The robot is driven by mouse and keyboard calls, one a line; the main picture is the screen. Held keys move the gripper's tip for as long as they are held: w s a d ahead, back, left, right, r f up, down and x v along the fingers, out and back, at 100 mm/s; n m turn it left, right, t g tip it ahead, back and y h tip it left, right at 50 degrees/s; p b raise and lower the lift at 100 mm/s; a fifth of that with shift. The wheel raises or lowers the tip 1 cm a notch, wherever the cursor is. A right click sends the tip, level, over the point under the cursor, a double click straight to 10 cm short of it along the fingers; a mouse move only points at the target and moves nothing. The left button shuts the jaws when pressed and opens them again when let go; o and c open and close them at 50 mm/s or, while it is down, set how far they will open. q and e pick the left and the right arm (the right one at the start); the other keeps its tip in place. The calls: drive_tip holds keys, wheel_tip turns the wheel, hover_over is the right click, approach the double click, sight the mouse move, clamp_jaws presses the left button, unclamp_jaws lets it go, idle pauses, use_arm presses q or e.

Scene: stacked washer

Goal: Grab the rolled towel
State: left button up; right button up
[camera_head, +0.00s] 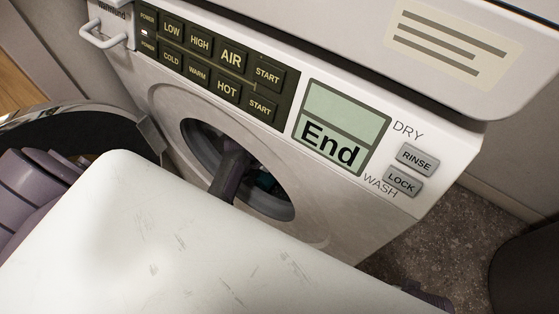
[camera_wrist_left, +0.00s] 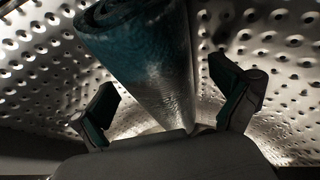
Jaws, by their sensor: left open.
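The rolled towel (camera_wrist_left: 150,65) is teal, with its spiral end at the top of the left wrist view. It lies inside the perforated metal drum. My left gripper (camera_wrist_left: 172,105) is open, with one finger on each side of the towel and visible gaps between. In the head view my left arm reaches through the round washer opening (camera_head: 265,195). A small dark teal patch shows inside there, too dim to make out. The left fingers are hidden in the head view. My right gripper is not in view.
The drum wall (camera_wrist_left: 275,60) surrounds the left gripper closely. The washer door (camera_head: 90,125) stands open at the left. The control panel (camera_head: 215,65) and a display reading "End" (camera_head: 340,125) are above the opening. Bare floor (camera_head: 450,245) shows at the right.

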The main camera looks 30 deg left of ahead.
use_arm(q)
drive_tip(key=shift+w+f, duration=0.1)
drive_tip(key=shift+f, duration=0.05)
drive_tip(key=shift+c, duration=0.3)
drive_tip(key=c, duration=1.2)
drive_tip(key=shift+c, duration=0.2)
